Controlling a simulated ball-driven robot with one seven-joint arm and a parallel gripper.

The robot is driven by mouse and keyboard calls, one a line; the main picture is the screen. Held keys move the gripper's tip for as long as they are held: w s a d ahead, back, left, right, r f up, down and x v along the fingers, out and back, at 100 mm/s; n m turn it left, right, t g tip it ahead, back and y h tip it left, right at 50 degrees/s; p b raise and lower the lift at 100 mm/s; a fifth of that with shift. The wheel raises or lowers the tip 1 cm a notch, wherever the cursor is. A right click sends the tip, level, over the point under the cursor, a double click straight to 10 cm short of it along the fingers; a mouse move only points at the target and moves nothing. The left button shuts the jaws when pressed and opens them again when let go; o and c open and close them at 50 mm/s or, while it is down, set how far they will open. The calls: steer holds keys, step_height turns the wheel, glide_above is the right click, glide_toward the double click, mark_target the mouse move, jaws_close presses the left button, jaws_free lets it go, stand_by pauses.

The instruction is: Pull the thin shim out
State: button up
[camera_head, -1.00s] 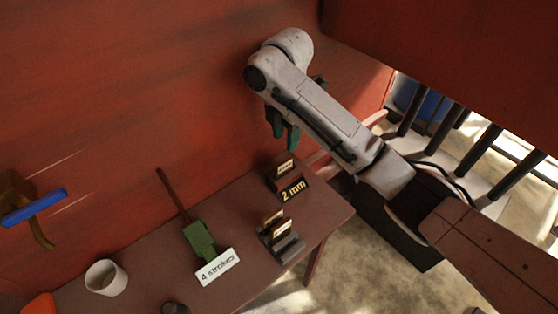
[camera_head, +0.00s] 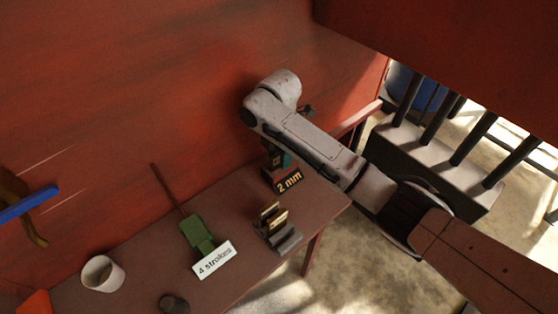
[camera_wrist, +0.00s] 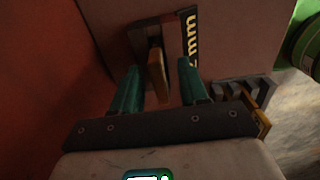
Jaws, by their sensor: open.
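The thin shim (camera_wrist: 157,72) is a tan plate standing in a dark slotted block (camera_wrist: 143,35) in the wrist view. The block carries a "2 mm" label (camera_wrist: 191,40), and the label also shows on the table in the head view (camera_head: 289,180). My gripper (camera_wrist: 160,65) is open, with one teal finger to each side of the shim. I cannot tell whether either finger touches it. In the head view my gripper (camera_head: 278,157) is low over the block and hides the shim and the block's upper part.
A dark rack (camera_head: 279,236) with several upright plates stands just in front of the block. A green tool (camera_head: 198,234), a "4 strokes" card (camera_head: 214,260) and a white cup (camera_head: 102,273) are further left on the table. The red wall (camera_head: 150,90) rises close behind.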

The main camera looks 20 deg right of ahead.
jaws_close()
stand_by(0.3)
steer(key=shift+r, duration=0.1)
step_height(320, 180, up, 9)
steer(key=shift+f, duration=0.1)
steer(key=shift+r, duration=0.6)
steer(key=shift+p, duration=0.35)
stand_by(0.3)
